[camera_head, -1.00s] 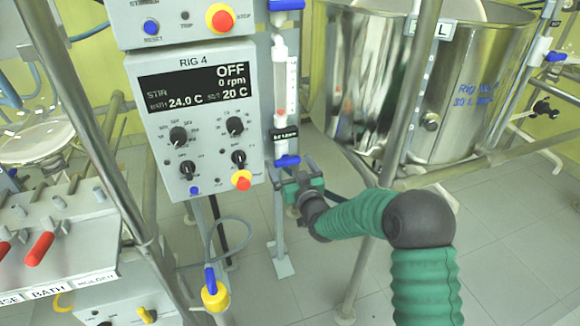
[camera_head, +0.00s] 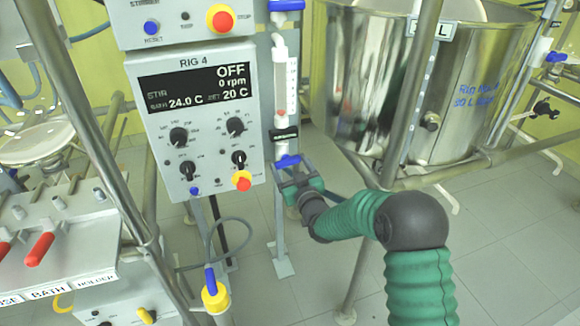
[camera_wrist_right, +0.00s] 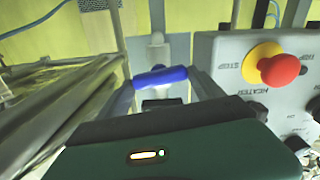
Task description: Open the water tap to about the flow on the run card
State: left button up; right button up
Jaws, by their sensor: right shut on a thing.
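A clear flow meter tube (camera_head: 280,90) with a white scale stands right of the control box in the head view. A small blue tap handle (camera_head: 287,161) sits at its lower end. The handle lies roughly crosswise in the right wrist view (camera_wrist_right: 160,76). My right gripper (camera_head: 289,169) reaches it from below and is shut on it, with one finger on each side of the handle (camera_wrist_right: 164,88). The flow reading is too small to tell. No run card can be made out. My left gripper is not in view.
The RIG 4 control box (camera_head: 195,125) stands close left of the tap, its display showing OFF. A red and yellow stop button also shows in the right wrist view (camera_wrist_right: 275,65). A large steel vessel (camera_head: 460,90) and frame poles stand to the right.

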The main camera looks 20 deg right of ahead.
jog(key=n, duration=0.3)
jog(key=shift+a+f+n, duration=0.1)
jog(key=shift+a+n, duration=0.05)
jog(key=shift+n, duration=0.15)
jog(key=n, duration=0.3)
jog(key=shift+n, duration=0.3)
jog(key=n, duration=0.4)
jog(key=shift+a+f, duration=0.15)
jog(key=shift+f+n, duration=0.15)
jog(key=shift+n, duration=1.45)
jog(key=shift+f, duration=0.1)
jog(key=o, duration=1.4)
jog(key=shift+c, duration=0.2)
jog(key=shift+s+r, duration=0.1)
jog(key=shift+r, duration=0.1)
